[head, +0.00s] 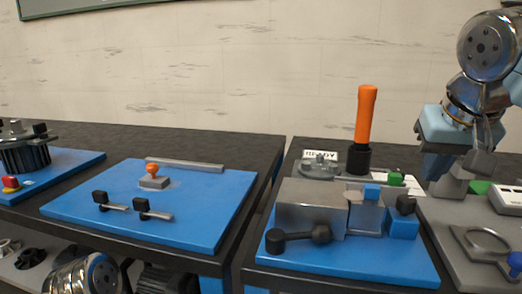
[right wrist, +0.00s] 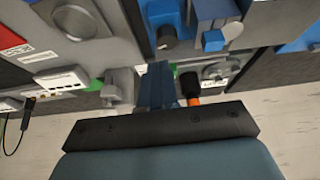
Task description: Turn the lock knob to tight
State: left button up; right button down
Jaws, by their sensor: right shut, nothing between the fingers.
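A black knob (head: 405,204) sits on a small blue block at the right of the right-hand blue fixture plate (head: 345,267); I take it for the lock knob. It also shows in the right wrist view as a dark round knob (right wrist: 167,38) on blue. No tight mark on it is readable. My right gripper (head: 431,178) is shut and empty, pointing down behind and to the right of the knob, apart from it. Its blue fingers (right wrist: 155,88) show in the right wrist view. My left gripper is out of view.
A tall orange handle (head: 366,115) stands behind the metal block (head: 309,206). A black-ended lever (head: 300,237) lies in front of it. A grey board (head: 450,238) with a ring-shaped part is at right. Another blue plate (head: 200,222) lies left, across a table gap.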

aim_at(406, 204)
jog(key=shift+f+b, duration=1.25)
jog(key=shift+f, duration=2.2)
jog(key=shift+w, duration=0.1)
jog(key=shift+a, duration=0.15)
jog(key=shift+a+r+p, duration=0.1)
jog(key=shift+a+p, duration=0.25)
jog(key=shift+p, duration=0.1)
jog(key=shift+w+a+p, duration=0.2)
jog(key=shift+a+p, duration=0.35)
jog(key=shift+a, duration=0.15)
jog(key=shift+w+a, duration=0.1)
jog(key=shift+a, duration=0.05)
